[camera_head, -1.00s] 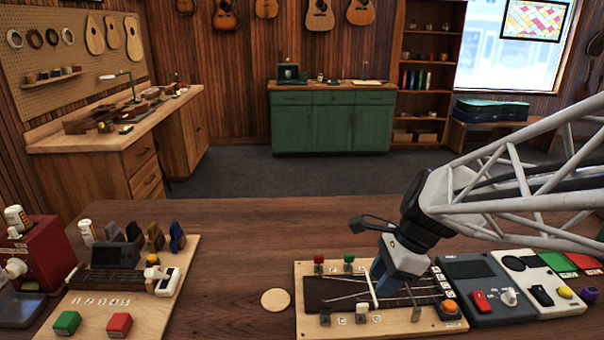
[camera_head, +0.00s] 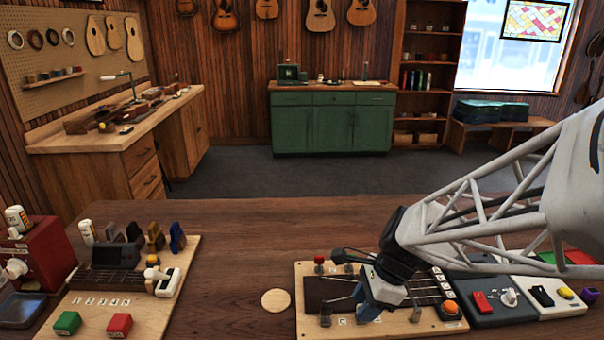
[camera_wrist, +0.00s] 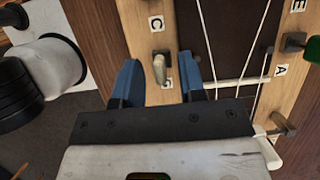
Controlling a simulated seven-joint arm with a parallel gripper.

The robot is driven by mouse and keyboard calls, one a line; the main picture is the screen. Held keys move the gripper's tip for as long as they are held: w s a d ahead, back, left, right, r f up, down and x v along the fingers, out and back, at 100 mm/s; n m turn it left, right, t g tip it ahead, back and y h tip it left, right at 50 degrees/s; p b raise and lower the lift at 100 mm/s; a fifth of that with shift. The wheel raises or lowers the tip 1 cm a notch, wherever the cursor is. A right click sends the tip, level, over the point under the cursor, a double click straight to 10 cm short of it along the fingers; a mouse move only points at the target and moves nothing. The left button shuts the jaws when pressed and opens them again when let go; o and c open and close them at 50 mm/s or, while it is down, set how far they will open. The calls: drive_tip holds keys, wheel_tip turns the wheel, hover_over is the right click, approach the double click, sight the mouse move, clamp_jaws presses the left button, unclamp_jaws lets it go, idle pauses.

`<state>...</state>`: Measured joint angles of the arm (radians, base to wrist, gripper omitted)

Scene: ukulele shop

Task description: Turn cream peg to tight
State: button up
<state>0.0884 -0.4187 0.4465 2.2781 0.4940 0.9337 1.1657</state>
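The cream peg (camera_wrist: 160,68) is in the wrist view, on the wooden board (camera_wrist: 130,22) just below the "C" label. Its flat head looks roughly lengthwise between my fingers. My gripper (camera_wrist: 158,78) is open, with one blue fingertip on each side of the peg and gaps visible. In the head view my gripper (camera_head: 367,312) is low over the front edge of the tuning board (camera_head: 310,328) and hides the cream peg. A second, small label beside the peg is partly covered and unreadable.
A red peg (camera_head: 319,260) and a black peg (camera_head: 325,320) stand on the board's left part. Strings and a white bar (camera_wrist: 228,82) lie right of my fingers in the wrist view. An orange button (camera_head: 450,307) is at the board's right. A round wooden disc (camera_head: 276,301) lies left.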

drive_tip(key=shift+c, duration=0.4)
clamp_jaws()
drive_tip(key=shift+n, duration=0.4)
drive_tip(key=n+g, duration=0.1)
drive_tip(key=n, duration=0.2)
drive_tip(key=n+g, duration=0.1)
drive_tip(key=n, duration=0.2)
drive_tip(key=shift+w+a+g+h, duration=0.1)
drive_tip(key=shift+g+h, duration=0.2)
drive_tip(key=n+h, duration=0.1)
drive_tip(key=n, duration=0.2)
drive_tip(key=n+g+h, duration=0.1)
drive_tip(key=n, duration=0.3)
drive_tip(key=shift+g, duration=0.3)
drive_tip(key=shift+o, duration=0.4)
unclamp_jaws()
